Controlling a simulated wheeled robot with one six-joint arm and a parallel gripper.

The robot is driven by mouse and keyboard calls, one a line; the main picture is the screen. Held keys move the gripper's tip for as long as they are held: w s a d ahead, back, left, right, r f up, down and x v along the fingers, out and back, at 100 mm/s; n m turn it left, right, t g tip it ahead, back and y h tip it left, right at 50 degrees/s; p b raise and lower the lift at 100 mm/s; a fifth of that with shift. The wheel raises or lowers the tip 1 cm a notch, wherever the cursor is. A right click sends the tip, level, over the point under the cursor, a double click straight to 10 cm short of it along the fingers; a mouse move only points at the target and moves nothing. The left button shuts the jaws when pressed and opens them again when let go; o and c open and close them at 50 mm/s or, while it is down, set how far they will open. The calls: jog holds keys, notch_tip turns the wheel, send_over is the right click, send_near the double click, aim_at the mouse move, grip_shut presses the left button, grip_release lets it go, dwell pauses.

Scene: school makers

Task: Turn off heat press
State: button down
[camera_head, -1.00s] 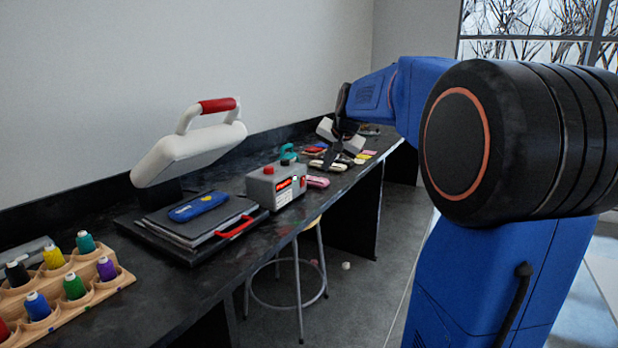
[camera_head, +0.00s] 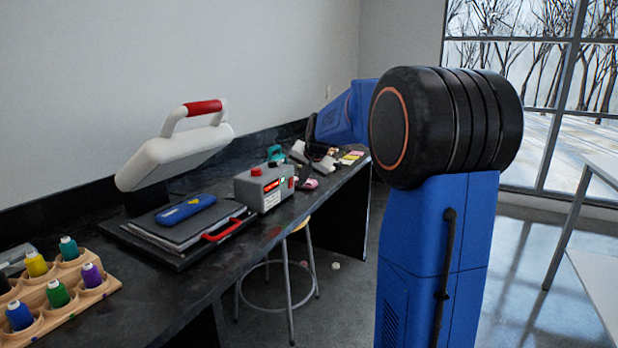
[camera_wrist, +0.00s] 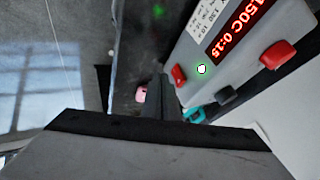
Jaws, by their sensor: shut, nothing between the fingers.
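The heat press has a raised white upper part (camera_head: 172,157) with a red handle (camera_head: 203,107), above a dark flat base (camera_head: 160,238). A grey control box (camera_head: 248,196) stands to its right, with a red knob on top. In the wrist view its display (camera_wrist: 240,30) is lit red and reads 150C 0:15.
A wooden rack (camera_head: 72,308) of thread spools stands at front left. Small items, including a teal one (camera_head: 275,153), lie behind the box. A stool (camera_head: 290,270) stands below the table edge.

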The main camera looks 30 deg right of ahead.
aim_at(293, 179)
jog(key=shift+w+a+r, duration=0.1)
jog(key=shift+w+a, duration=0.2)
jog(key=shift+w, duration=0.2)
jog(key=shift+w+a+r, duration=0.1)
jog(key=shift+w+a, duration=0.15)
jog(key=shift+w, duration=0.2)
jog(key=shift+w+a, duration=0.15)
jog(key=shift+w, duration=0.1)
jog(key=shift+r, duration=0.1)
jog(key=shift+r, duration=0.7)
